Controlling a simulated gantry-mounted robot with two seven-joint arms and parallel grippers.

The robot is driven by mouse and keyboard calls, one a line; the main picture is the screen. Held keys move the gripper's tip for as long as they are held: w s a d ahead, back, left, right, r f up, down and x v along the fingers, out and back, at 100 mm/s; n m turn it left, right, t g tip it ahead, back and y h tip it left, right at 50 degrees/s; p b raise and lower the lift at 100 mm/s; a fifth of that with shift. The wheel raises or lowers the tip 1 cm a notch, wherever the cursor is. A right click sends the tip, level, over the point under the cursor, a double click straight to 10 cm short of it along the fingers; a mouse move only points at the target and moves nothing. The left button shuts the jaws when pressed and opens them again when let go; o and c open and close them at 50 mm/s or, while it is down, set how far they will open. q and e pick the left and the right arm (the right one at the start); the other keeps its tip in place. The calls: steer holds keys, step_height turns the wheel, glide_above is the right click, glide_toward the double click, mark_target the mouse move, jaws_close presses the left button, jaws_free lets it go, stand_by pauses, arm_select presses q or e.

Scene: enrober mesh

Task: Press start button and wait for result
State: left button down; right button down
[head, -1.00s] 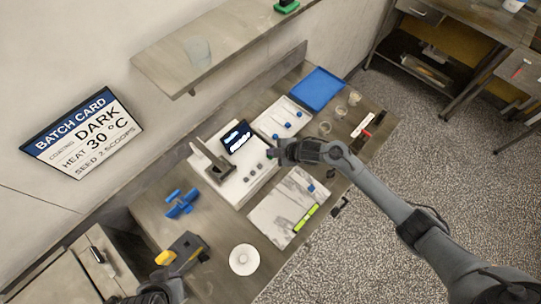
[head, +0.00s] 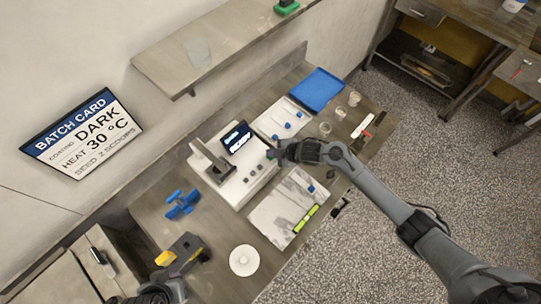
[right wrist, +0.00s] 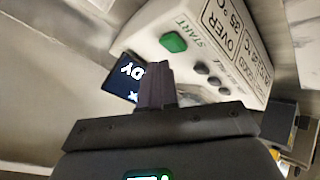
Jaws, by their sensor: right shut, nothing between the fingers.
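The white machine (head: 232,188) stands on the bench with a dark display (head: 236,137) that reads READY. In the right wrist view the green start button (right wrist: 173,42), labelled START, is on the machine's white panel (right wrist: 150,22); the display (right wrist: 125,80) shows partly behind my fingers. My right gripper (head: 274,153) is at the machine's right side. Its closed, empty fingers (right wrist: 155,72) appear just below the button in the picture, apart from it. My left arm enters at the bottom left; its finger state is unclear.
A batch card (head: 82,133) hangs on the wall. A white tray (head: 268,128), blue tray (head: 317,88), marbled slab (head: 270,222), white round dish (head: 244,260) and blue item (head: 182,204) lie on the bench. Small cups (head: 354,99) stand at the right.

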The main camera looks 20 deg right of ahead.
stand_by(0.6)
steer(key=shift+f, duration=0.15)
steer(key=shift+f, duration=0.25)
stand_by(0.3)
steer(key=shift+f+b, duration=0.5)
steer(key=shift+b, duration=0.05)
stand_by(0.4)
steer(key=shift+r, duration=0.2)
steer(key=shift+r+p, duration=0.7)
steer(key=shift+p, duration=0.15)
